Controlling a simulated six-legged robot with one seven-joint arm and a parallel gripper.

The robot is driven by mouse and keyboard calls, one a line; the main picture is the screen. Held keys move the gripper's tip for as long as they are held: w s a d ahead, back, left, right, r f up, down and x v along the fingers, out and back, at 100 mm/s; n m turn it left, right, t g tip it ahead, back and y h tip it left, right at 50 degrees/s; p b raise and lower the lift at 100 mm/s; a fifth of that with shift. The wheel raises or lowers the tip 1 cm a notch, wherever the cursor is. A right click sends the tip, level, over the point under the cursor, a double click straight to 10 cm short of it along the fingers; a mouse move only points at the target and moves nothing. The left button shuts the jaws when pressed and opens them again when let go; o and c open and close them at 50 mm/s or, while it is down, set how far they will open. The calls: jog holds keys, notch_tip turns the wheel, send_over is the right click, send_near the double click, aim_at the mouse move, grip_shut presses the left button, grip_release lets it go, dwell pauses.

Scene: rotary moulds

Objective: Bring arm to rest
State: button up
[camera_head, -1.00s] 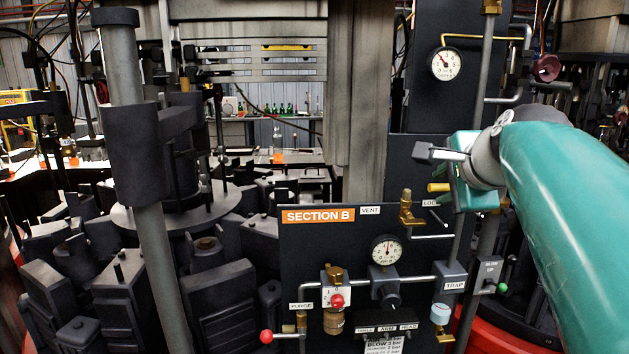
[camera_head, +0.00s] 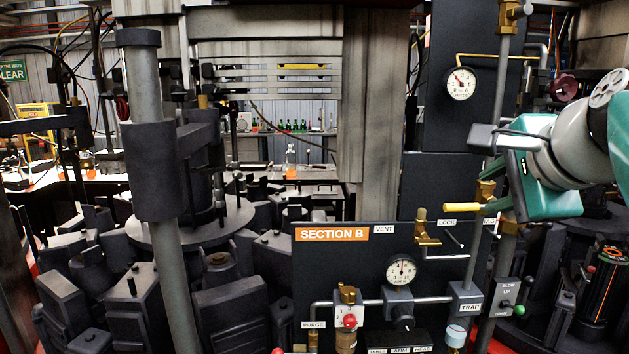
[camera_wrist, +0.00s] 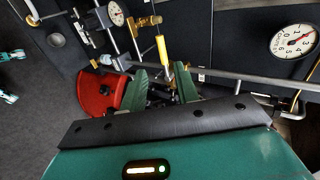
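My teal arm enters from the right of the head view. My gripper (camera_head: 508,192) is seen from the side there, in front of the upright pipes beside the SECTION B panel (camera_head: 345,280). Its fingertips are hard to make out in that view.
The panel carries a pressure gauge (camera_head: 401,271), a red-knobbed valve (camera_head: 349,321) and pipes. Another gauge (camera_head: 460,83) sits higher up. Dark moulds (camera_head: 130,300) crowd the left around a grey column (camera_head: 160,200). A red rounded part (camera_wrist: 100,92) shows in the wrist view.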

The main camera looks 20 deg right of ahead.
jog(key=a+f+n+g+y, duration=0.1)
jog(key=a+f+n, duration=0.6)
jog(key=f, duration=0.3)
jog(key=s+a+f+n+g+y, duration=0.1)
jog(key=a+f+n+g, duration=0.1)
jog(key=a+f+n, duration=0.5)
jog(key=s+a+f+n+g+y, duration=0.1)
jog(key=a+f+n, duration=0.6)
jog(key=f, duration=0.7)
jog(key=shift+g, duration=0.6)
jog(key=shift+w+a, duration=0.1)
